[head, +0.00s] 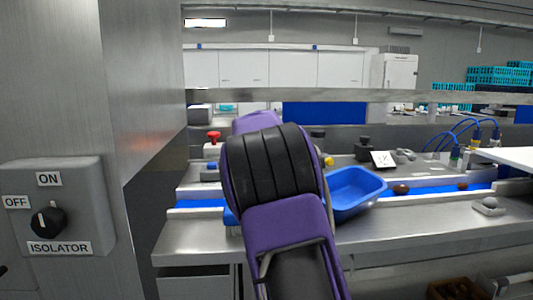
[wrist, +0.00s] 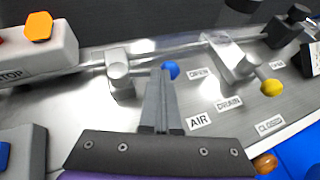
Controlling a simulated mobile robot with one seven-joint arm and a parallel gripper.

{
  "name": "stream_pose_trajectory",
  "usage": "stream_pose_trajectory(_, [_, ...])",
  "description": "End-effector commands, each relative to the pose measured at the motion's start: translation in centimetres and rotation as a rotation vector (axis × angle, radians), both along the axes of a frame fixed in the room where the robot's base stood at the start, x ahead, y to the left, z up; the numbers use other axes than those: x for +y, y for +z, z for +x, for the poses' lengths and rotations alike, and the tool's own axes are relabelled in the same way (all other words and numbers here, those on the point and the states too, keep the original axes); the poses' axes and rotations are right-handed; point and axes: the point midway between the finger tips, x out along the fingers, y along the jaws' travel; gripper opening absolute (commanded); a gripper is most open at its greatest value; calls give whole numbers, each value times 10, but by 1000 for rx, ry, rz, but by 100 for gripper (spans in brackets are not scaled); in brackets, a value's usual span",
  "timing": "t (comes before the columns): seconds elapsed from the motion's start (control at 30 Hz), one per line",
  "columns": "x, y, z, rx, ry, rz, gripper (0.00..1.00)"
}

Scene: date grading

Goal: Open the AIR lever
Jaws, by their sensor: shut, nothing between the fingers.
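In the wrist view, my gripper (wrist: 160,75) is shut and empty, with its fingertips close beside a blue knob (wrist: 171,69). I cannot tell whether they touch. The blue knob is likely the end of the AIR lever; the fingers hide part of it. The AIR label (wrist: 199,121) lies right of the fingers, and an OPEN label (wrist: 199,74) lies just right of the knob. A grey valve body (wrist: 120,75) stands to the left. In the head view, my purple and black arm hides the gripper and the lever.
A second lever with a yellow knob (wrist: 272,87) stands to the right, by the DRAIN label (wrist: 229,104) and a CLOSED label (wrist: 270,125). A blue tray (head: 354,192) sits right of my arm.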

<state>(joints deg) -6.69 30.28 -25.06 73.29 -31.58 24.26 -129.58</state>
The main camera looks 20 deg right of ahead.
Motion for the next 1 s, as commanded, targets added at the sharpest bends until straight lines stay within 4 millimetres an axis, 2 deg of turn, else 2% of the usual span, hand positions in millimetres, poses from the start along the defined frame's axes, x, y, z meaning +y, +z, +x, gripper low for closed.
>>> stream_pose_trajectory(1.0, [-7, 1, 4, -1, -4, 0, 0])
